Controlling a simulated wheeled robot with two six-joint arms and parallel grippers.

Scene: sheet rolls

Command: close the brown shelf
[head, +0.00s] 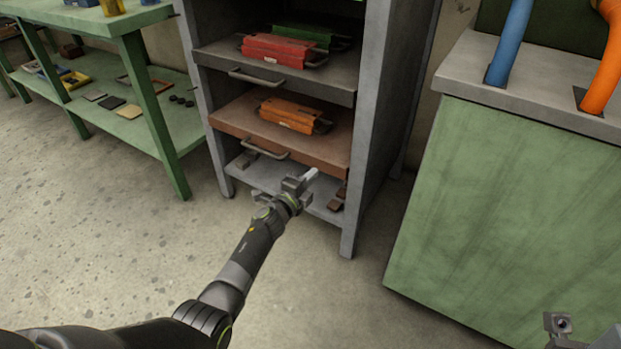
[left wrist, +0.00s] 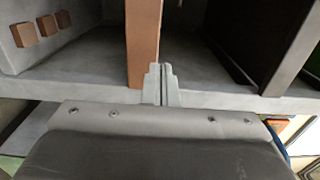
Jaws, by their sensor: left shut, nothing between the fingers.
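The brown shelf (head: 230,118) is the middle board of a grey cabinet, with a metal handle (head: 265,153) on its front edge. An orange piece (head: 296,116) lies on it. How far it stands out of the cabinet is hard to tell. My left gripper (head: 311,175) is shut and empty, just below the shelf's front edge and right of the handle. In the left wrist view, its closed fingers (left wrist: 161,84) are beside the shelf's brown edge (left wrist: 143,40); contact is unclear. Part of my right gripper (head: 558,324) shows at the lower right corner, away from the cabinet.
The cabinet's right post (head: 362,150) stands close to my left gripper. A grey shelf (head: 330,84) with a red piece (head: 272,50) is above. A green bench (head: 165,110) stands left, a green counter (head: 500,210) right. The floor in front is clear.

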